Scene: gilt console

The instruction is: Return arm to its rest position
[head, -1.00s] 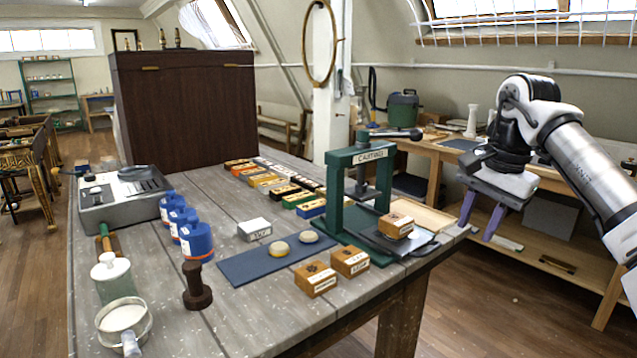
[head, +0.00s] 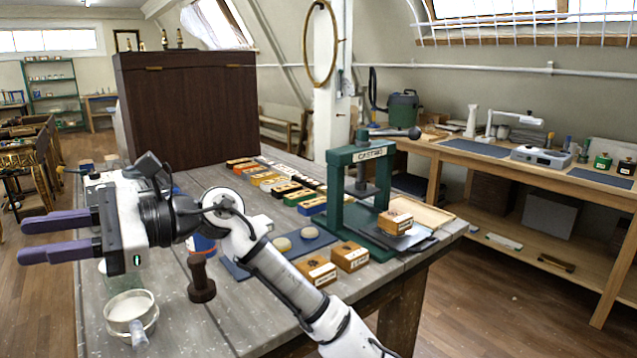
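My gripper (head: 58,236) is at the left in the head view, over the left edge of the table. Its two purple fingers point left and are spread apart with a gap between them. Nothing shows between them, so it is open and empty. My arm reaches up from the bottom middle, across the front of the table, and hides part of the things behind it.
On the grey wooden table (head: 262,330) stand a green press (head: 338,195), wooden blocks (head: 316,271), a dark blue mat (head: 237,268), a brown stamp (head: 200,280) and a round sieve (head: 130,308). A dark cabinet (head: 190,105) rises at the back. The floor at right is clear.

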